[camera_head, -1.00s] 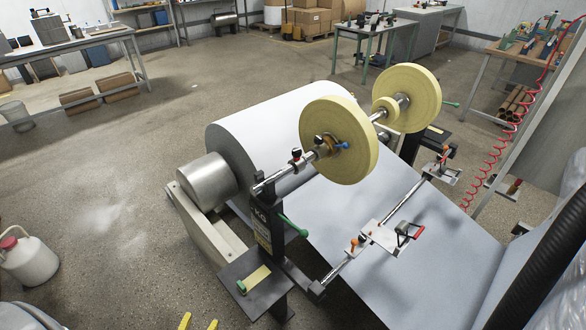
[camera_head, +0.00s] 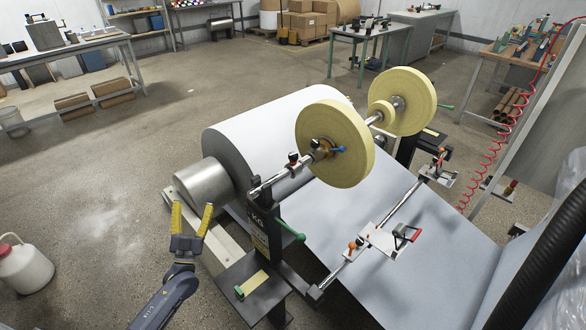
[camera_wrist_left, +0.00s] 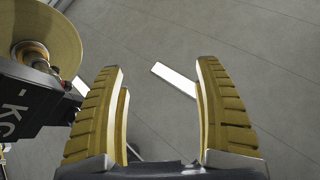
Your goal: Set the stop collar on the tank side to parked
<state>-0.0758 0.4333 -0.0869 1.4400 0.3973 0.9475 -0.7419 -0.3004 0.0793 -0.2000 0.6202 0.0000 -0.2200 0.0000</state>
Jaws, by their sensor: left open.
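A small collar with a dark knob (camera_head: 293,160) sits on the steel shaft (camera_head: 270,182), between the shaft's near end and the near yellow roll (camera_head: 345,160). It appears to be the stop collar; its setting is too small to read. My left gripper (camera_head: 192,207) is open and empty, left of the black post (camera_head: 261,225) that carries the shaft, apart from the collar. In the left wrist view the yellow fingers (camera_wrist_left: 158,70) are spread with nothing between them. The post's lettered head (camera_wrist_left: 15,108) and a yellow roll (camera_wrist_left: 50,30) show at left. My right gripper is not in view.
A large white paper roll (camera_head: 260,120) with a metal cylinder end (camera_head: 205,185) stands behind the post. A green lever (camera_head: 291,230) and a dark plate (camera_head: 265,300) stick out near it. A white jug (camera_head: 22,268) stands on the floor at left.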

